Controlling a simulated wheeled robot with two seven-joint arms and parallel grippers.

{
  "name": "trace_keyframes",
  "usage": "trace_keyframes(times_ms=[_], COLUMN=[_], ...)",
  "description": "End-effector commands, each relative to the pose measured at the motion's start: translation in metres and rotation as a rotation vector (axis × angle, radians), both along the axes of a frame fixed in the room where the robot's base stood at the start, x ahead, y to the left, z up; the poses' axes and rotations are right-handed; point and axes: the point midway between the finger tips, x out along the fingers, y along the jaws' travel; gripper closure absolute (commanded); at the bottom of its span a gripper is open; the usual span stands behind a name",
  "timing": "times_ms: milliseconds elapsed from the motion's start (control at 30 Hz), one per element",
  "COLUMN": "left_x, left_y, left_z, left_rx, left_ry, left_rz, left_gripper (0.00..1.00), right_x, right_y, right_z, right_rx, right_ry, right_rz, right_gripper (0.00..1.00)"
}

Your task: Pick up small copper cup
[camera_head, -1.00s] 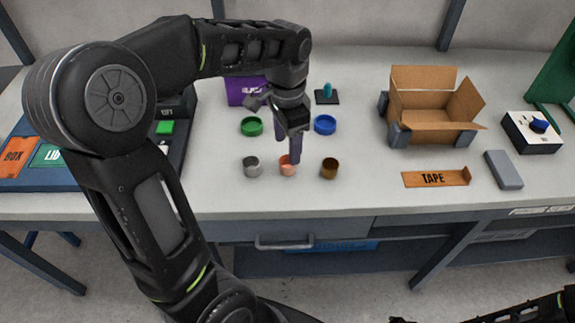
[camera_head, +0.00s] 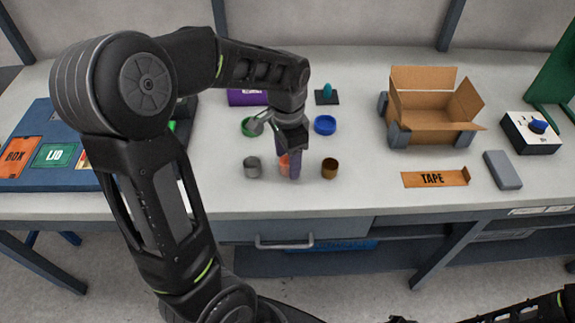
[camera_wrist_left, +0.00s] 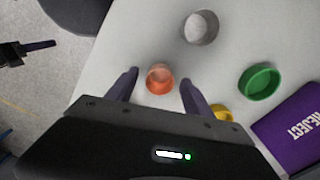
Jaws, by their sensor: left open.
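The small copper cup (camera_head: 284,166) stands upright on the grey table, partly hidden by my left gripper's fingers in the head view. My left gripper (camera_head: 290,172) points down at it and is open. In the left wrist view, the copper cup (camera_wrist_left: 160,78) shows between the two spread purple fingers of my left gripper (camera_wrist_left: 160,76), with a gap on each side. Whether the fingers are level with the cup is hard to tell. My right gripper (camera_wrist_left: 40,46) shows partly at the wrist view's left edge, away from the cup; its jaw state is unclear.
A silver cup (camera_head: 252,167) and a brown cup (camera_head: 330,169) flank the copper one. Behind are a green dish (camera_head: 247,127), a blue dish (camera_head: 325,125) and a yellow dish (camera_wrist_left: 222,113). A cardboard box (camera_head: 430,110) stands right; the table's front edge is close.

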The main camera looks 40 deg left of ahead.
Motion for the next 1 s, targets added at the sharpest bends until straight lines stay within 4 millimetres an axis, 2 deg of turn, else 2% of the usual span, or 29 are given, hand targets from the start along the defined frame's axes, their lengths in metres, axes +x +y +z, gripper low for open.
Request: trace_keyframes(times_ms=[367,1000], left_x=[0.0001,0.0], left_y=[-0.0002,-0.0001], left_z=[0.0004,0.0005], left_rx=[0.0,0.0], left_ry=[0.0,0.0], left_rz=[-0.001,-0.001], left_gripper=[0.4,0.91], right_x=[0.0,0.0], right_y=[0.0,0.0], right_z=[0.0,0.0], right_rx=[0.0,0.0], right_ry=[0.0,0.0], right_rz=[0.0,0.0], right_gripper=[0.64,0.64])
